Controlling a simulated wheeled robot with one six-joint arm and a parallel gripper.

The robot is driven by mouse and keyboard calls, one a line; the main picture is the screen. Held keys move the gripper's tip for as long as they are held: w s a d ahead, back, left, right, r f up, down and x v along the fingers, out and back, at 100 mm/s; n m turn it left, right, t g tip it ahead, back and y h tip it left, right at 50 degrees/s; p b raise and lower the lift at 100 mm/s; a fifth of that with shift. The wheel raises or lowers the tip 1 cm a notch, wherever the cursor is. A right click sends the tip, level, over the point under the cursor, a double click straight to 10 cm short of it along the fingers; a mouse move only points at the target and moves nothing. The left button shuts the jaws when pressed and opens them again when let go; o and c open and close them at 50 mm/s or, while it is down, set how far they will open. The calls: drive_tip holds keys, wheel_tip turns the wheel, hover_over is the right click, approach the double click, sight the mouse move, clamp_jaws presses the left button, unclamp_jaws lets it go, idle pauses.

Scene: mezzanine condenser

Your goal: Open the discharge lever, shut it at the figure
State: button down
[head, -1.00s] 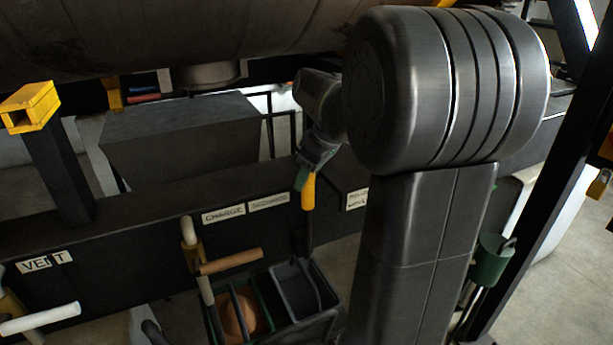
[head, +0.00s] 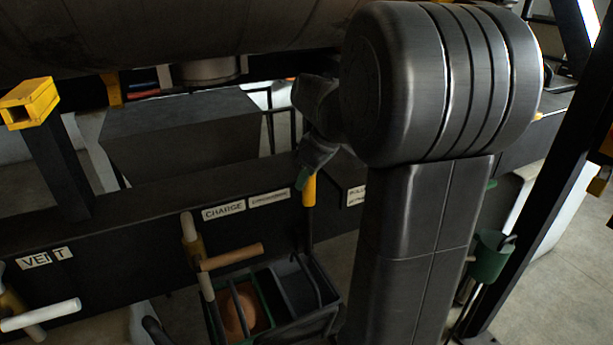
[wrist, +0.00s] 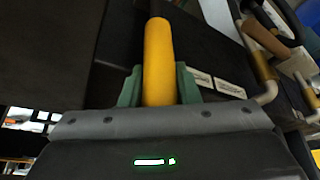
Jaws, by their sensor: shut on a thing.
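The lever with the yellow grip (head: 309,190) stands roughly upright on the dark beam, right of the labels. In the wrist view the yellow grip (wrist: 158,62) runs up between the two green fingers of my gripper (wrist: 159,87). My gripper also shows in the head view (head: 305,177), shut on the upper end of the yellow grip. A label on the beam reads CHARGE (head: 223,211), and a second label (head: 269,198) beside it is too small to read surely. No figure or gauge reading is legible. My arm hides part of the beam on the right.
A lever with a tan grip (head: 231,257) stands left of the yellow one, and a pale-gripped lever (head: 40,315) is by the VENT label (head: 44,258). A divided black bin (head: 325,318) sits below. A large tank (head: 180,35) hangs overhead.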

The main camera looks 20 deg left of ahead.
drive_tip(key=s+d+f+t+y+b, duration=0.2)
drive_tip(key=s+d+b, duration=0.4)
drive_tip(key=b, duration=0.8)
drive_tip(key=shift+d+n+t+y, duration=0.3)
drive_tip(key=shift+d+t+y, duration=0.25)
drive_tip(key=shift+y, duration=0.25)
drive_tip(key=c, duration=1.1)
unclamp_jaws()
drive_tip(key=shift+r, duration=0.1)
drive_tip(key=v, duration=1.4)
drive_tip(key=shift+w, duration=0.1)
